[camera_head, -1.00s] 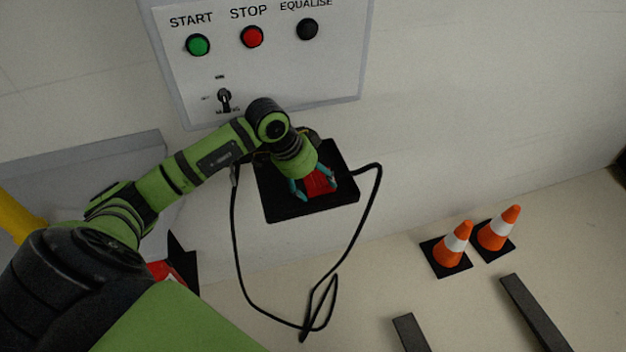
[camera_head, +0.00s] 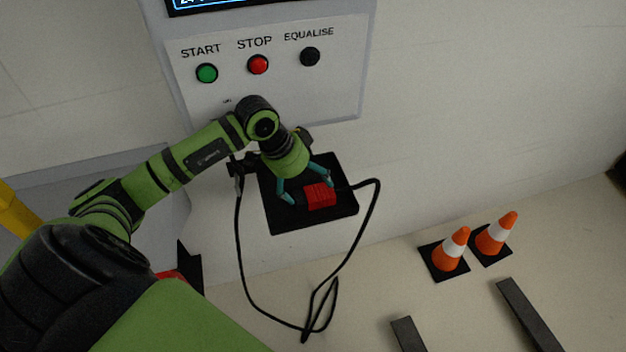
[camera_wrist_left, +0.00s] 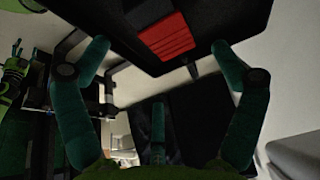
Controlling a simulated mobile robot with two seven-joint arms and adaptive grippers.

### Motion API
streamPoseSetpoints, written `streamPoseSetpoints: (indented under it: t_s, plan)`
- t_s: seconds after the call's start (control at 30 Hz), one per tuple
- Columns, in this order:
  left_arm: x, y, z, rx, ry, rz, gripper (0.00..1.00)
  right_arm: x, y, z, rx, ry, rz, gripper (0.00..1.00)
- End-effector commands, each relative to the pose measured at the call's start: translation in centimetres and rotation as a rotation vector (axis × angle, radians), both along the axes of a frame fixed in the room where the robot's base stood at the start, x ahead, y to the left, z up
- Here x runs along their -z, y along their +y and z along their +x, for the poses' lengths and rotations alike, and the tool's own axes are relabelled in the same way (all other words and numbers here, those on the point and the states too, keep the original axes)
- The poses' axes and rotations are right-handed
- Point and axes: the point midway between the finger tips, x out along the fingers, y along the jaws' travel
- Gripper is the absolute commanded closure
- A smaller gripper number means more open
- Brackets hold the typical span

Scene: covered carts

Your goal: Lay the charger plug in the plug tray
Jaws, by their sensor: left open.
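The charger plug (camera_head: 319,196) is a red ribbed block with a black cable. It lies on the black plug tray (camera_head: 285,219) below the button panel in the head view. In the left wrist view the red plug (camera_wrist_left: 168,36) rests on the dark tray (camera_wrist_left: 250,14) near the top. My left gripper (camera_head: 305,191) has teal fingers and is open. Its fingertips are spread around the plug's near side in the head view; in the wrist view its fingertips (camera_wrist_left: 158,45) stand apart below the plug, not touching it. My right gripper is not clearly in the head view.
The black cable (camera_head: 352,250) hangs in a loop below the tray. A panel with START, STOP and EQUALISE buttons (camera_head: 258,64) is on the wall above. Two orange cones (camera_head: 451,250) and dark floor bars (camera_head: 530,315) stand at the lower right.

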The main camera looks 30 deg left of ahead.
Motion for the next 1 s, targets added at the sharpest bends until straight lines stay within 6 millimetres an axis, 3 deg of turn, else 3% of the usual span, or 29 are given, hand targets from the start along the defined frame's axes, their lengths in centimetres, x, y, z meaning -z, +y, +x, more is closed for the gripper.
streamPoseSetpoints:
  t_s: [0.03,0.3,1.0]
  plan:
    - [-1.8,0.3,-0.4,0.000,0.002,0.002,0.06,-1.8,0.0,0.0,0.000,0.000,0.000,0.37]
    - [-5.2,1.4,-1.6,0.000,0.001,0.001,0.06,-4.7,0.0,0.0,0.000,-0.001,0.000,0.37]
    - [-5.8,1.6,-1.8,0.000,0.000,0.000,0.06,-5.1,0.1,0.1,0.000,-0.001,0.001,0.37]
